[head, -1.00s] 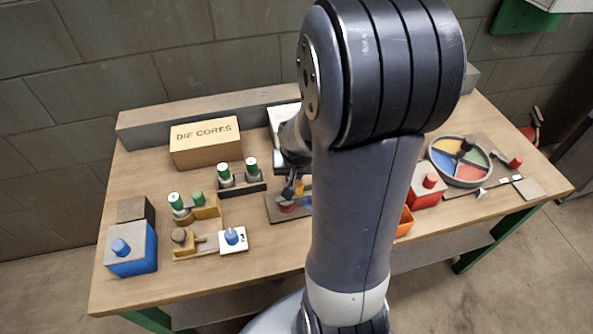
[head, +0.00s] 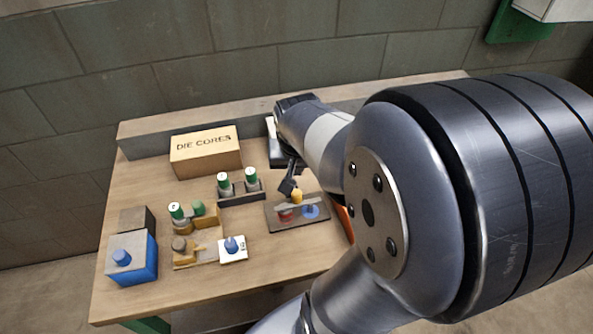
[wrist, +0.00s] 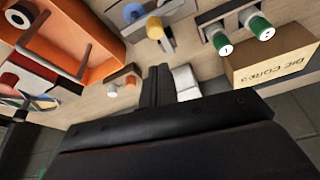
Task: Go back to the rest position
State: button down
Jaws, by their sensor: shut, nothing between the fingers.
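My gripper (head: 287,186) hangs above the table, just behind a small dark board (head: 278,224) with a yellow knob (head: 297,196), a red piece (head: 286,214) and a blue piece (head: 310,211). In the wrist view my gripper's fingers (wrist: 157,72) are together with nothing between them. The yellow knob (wrist: 155,29) shows past the fingertips, apart from them in that picture. My arm covers the right part of the table in the head view.
A DIE CORES box (head: 206,152) stands at the back. Green-topped cylinders (head: 223,180) sit in a holder before it. A blue block (head: 131,262) stands at the left. An orange bin (wrist: 72,42) fills the wrist view's upper left. Bare tabletop (head: 295,258) lies in front.

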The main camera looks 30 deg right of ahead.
dwell(0.7)
send_over(297, 192)
notch_tip(297, 192, down, 6)
jog(key=shift+r+b, duration=0.1)
jog(key=shift+b, duration=0.3)
jog(key=w+f, duration=0.1)
jog(key=w, duration=0.1)
jog(key=w+d+f, duration=0.1)
jog(key=w+f, duration=0.1)
jog(key=w, duration=0.1)
jog(key=shift+w+d+f+p, duration=0.2)
jog(key=shift+w+d+p, duration=0.15)
jog(key=shift+d, duration=0.05)
jog(key=shift+w+d+f, duration=0.15)
jog(key=shift+w+f, duration=0.25)
jog(key=shift+w, duration=0.1)
jog(key=shift+w+d, duration=0.15)
jog(key=shift+w, duration=0.35)
